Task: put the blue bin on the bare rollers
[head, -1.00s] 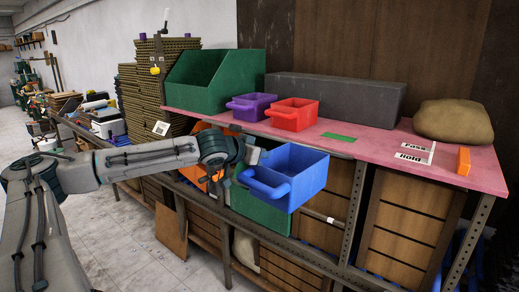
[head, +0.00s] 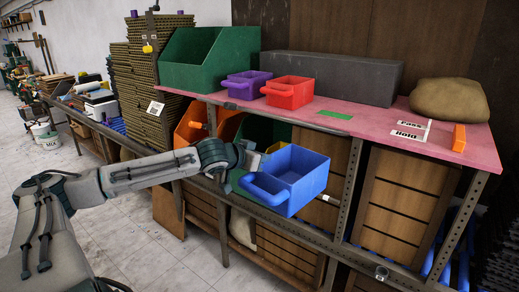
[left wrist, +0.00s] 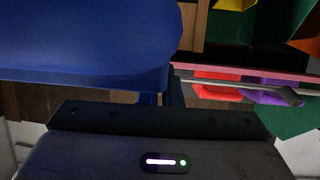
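The blue bin (head: 300,178) hangs in the air in front of the bench, below the level of the pink top, its open side up and slightly tilted in the picture. My left gripper (head: 262,163) is closed on its left side near the handle. The bin also fills the upper left of the left wrist view (left wrist: 80,40), close to the gripper body; the fingertips are mostly hidden there. I cannot make out bare rollers with certainty; part of the lower shelf is hidden behind the bin and arm. My right gripper is out of view.
The pink bench top (head: 375,125) carries a purple bin (head: 250,86), a red bin (head: 289,94), a large green bin (head: 207,60) and a sack (head: 448,98). Below it stand an orange bin (head: 222,125) and a green bin (head: 262,130). A metal post (head: 348,190) rises right of the blue bin.

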